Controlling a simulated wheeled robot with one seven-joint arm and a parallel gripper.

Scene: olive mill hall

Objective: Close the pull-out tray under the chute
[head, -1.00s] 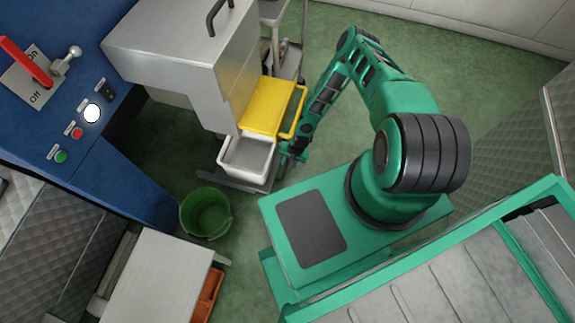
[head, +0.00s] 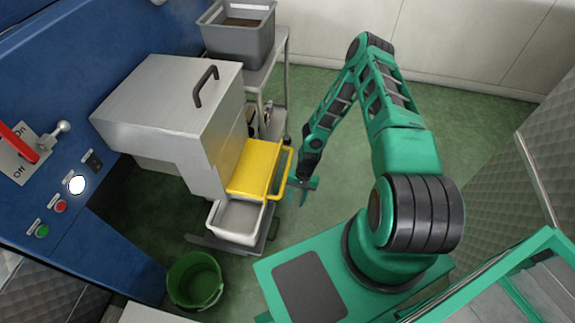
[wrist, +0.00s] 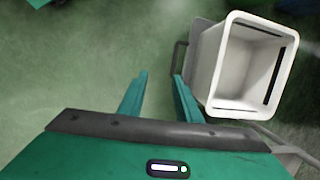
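The pull-out tray (head: 237,222), a white open bin with a grey inside, sticks out at the foot of the steel machine, below the yellow chute (head: 253,165). It looks empty. The tray also shows at the upper right of the wrist view (wrist: 222,84), seen from above. My gripper (head: 303,187) hangs fingers down, right of the yellow bar beside the chute. In the wrist view my gripper (wrist: 160,92) has its two fingers apart with only floor between them. The tray lies to the right of the fingers, apart from them.
A yellow bar (head: 286,172) stands between the chute and my gripper. A green bucket (head: 194,281) is on the floor left of the tray. A trolley with a grey tub (head: 238,38) stands behind the machine. A blue control panel (head: 50,190) is at left.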

